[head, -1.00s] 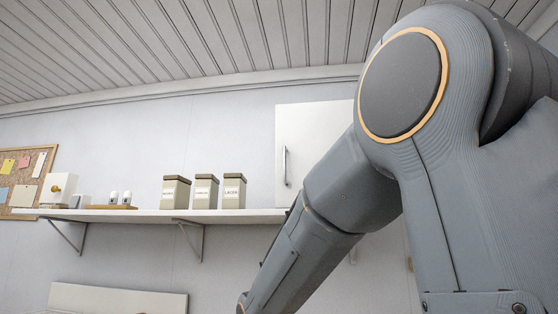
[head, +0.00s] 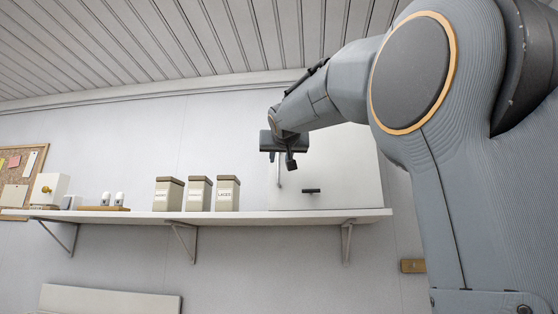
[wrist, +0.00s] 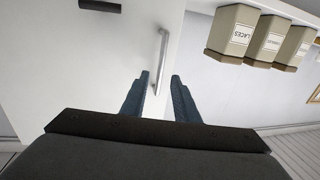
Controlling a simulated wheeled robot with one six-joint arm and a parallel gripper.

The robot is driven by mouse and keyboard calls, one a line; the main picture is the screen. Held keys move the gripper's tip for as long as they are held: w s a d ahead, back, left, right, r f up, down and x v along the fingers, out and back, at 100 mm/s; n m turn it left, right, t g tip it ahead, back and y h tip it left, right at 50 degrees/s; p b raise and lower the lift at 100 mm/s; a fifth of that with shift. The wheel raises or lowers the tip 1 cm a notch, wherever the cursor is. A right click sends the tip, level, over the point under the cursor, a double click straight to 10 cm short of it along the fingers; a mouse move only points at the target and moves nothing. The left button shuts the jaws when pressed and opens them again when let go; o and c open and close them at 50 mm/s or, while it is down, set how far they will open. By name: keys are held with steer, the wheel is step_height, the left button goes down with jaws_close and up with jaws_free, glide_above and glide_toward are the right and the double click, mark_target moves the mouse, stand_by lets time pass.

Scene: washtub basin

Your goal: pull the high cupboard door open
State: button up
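The high cupboard is a white box on the wall shelf, and its flat white door (head: 345,165) looks shut. A slim upright metal handle (head: 279,178) is near the door's left edge, its upper part hidden behind my gripper (head: 284,158). In the wrist view the picture is turned over, and the handle (wrist: 160,62) shows between the two dark fingertips of my gripper (wrist: 160,76). The fingers are apart, one on each side of the handle in the picture. I see no contact, and the exact depth between fingertips and handle is hard to tell.
A short dark bar (head: 311,191) sits low on the cupboard front. Several labelled canisters (head: 199,193) stand left of the cupboard on the shelf (head: 140,215). The wall above the canisters is clear.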

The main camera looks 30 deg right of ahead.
mark_target(279, 163)
steer(key=p+x, duration=0.2)
steer(key=x, duration=0.3)
jaws_close()
